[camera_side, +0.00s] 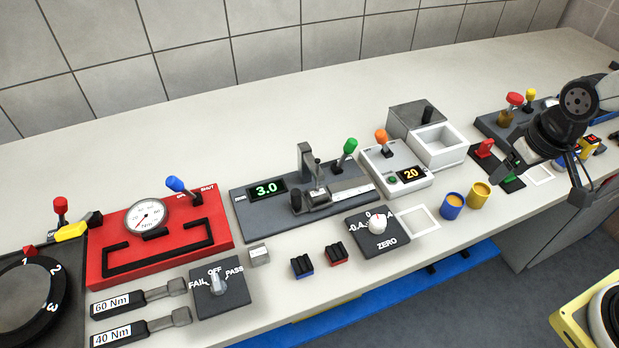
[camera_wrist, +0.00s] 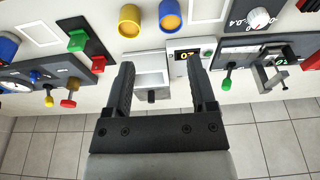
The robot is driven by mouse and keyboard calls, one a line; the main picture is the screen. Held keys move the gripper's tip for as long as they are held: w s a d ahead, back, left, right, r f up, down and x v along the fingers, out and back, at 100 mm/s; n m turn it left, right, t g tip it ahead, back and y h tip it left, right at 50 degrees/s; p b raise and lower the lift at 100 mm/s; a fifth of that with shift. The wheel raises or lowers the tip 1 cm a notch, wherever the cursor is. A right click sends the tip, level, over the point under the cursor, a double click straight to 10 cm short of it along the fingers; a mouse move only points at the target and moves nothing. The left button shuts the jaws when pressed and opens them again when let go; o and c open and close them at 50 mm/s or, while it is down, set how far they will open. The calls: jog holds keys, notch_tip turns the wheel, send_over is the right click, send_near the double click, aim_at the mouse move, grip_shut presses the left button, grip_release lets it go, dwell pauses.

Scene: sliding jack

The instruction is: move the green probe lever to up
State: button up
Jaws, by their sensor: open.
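The green probe lever (camera_side: 350,146) rises from the dark gauge fixture (camera_side: 250,208), at its back right edge. Its round green knob leans up and to the right in the side view. In the wrist view the green knob (camera_wrist: 226,84) lies to the right of my right-hand finger, apart from it. My gripper (camera_side: 545,170) is at the right of the side view, well away from the lever. Its two fingers (camera_wrist: 161,66) are spread and empty in the wrist view, with a grey-and-white box beyond them. The fixture's display (camera_side: 267,188) reads 3.0.
An orange-knobbed lever (camera_side: 381,137) stands on a white box (camera_side: 398,172) close to the green one. A grey-and-white open box (camera_side: 440,144) lies between the fixture and my gripper. Blue (camera_side: 452,206) and yellow (camera_side: 479,195) cups stand in front. The bench behind the fixture is clear.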

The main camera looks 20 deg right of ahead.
jog(key=w+a+n+y, duration=0.3)
jog(key=w+n, duration=0.2)
jog(key=w, duration=0.3)
jog(key=w+a+r+n+g+y, duration=0.1)
jog(key=w+a+n+y, duration=0.2)
jog(key=w, duration=0.6)
jog(key=w+a+n+g+y, duration=0.1)
jog(key=w+a+n+y, duration=0.2)
jog(key=w+n, duration=0.4)
jog(key=shift+w+a+r+n, duration=0.15)
jog(key=shift+w+a+n, duration=0.25)
jog(key=shift+w+a, duration=0.3)
send_near(352, 143)
jog(key=shift+w+a+f, duration=0.25)
jog(key=shift+f, duration=0.2)
jog(key=shift+w+a+f, duration=0.25)
jog(key=shift+f, duration=0.65)
jog(key=shift+x, duration=3.85)
grip_shut()
